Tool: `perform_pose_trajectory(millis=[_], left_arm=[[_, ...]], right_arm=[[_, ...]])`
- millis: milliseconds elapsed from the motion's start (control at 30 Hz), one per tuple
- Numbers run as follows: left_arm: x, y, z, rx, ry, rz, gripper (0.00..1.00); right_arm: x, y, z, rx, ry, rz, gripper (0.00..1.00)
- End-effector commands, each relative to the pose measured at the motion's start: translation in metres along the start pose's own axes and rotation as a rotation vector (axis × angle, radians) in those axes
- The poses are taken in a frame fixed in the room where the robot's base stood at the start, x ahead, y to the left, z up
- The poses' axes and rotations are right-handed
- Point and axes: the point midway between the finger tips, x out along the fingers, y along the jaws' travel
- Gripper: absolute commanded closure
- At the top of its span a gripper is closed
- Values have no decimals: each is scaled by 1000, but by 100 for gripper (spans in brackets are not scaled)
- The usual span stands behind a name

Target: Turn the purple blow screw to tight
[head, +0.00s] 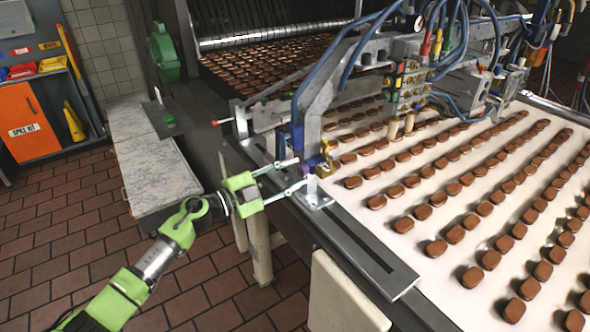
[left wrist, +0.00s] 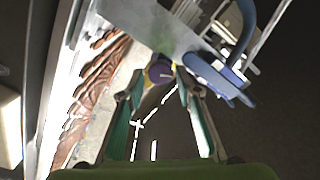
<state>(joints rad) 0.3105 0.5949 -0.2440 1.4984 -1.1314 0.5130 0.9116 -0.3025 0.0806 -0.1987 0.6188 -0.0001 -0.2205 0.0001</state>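The purple blow screw (head: 314,160) sits low on the machine's bracket at the conveyor's near-left corner, beside a yellow-brass fitting (head: 326,162). It also shows as a round purple knob (left wrist: 160,70) in the left wrist view, ahead of the fingertips. My left gripper (head: 301,173) reaches in from the left with its two fingers spread, one higher and one lower, close to the screw. In the left wrist view my left gripper (left wrist: 158,82) shows its fingers apart on both sides of the knob, with no clear contact. My right gripper is not in view.
A blue part (head: 290,140) of the bracket stands just left of and above the screw; a blue part also shows at right in the wrist view (left wrist: 218,78). The conveyor (head: 455,215) carries rows of chocolate pieces. Hoses (head: 360,45) hang above. Tiled floor (head: 60,225) lies open at left.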

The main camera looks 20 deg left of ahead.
Motion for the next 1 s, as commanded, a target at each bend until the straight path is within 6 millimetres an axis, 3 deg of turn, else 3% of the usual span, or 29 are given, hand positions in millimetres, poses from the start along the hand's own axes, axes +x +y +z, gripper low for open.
perform_pose_trajectory(millis=[400,433,533,1000], left_arm=[[11,0,0,0,0,0,68],[11,0,0,0,0,0,71],[11,0,0,0,0,0,97],[10,1,1,73,0,1,97]], right_arm=[[-2,-6,-5,2,6,-7,100],[-2,-6,-5,2,6,-7,100],[-2,-4,-5,1,6,-5,100],[2,2,-3,-3,5,2,100]])
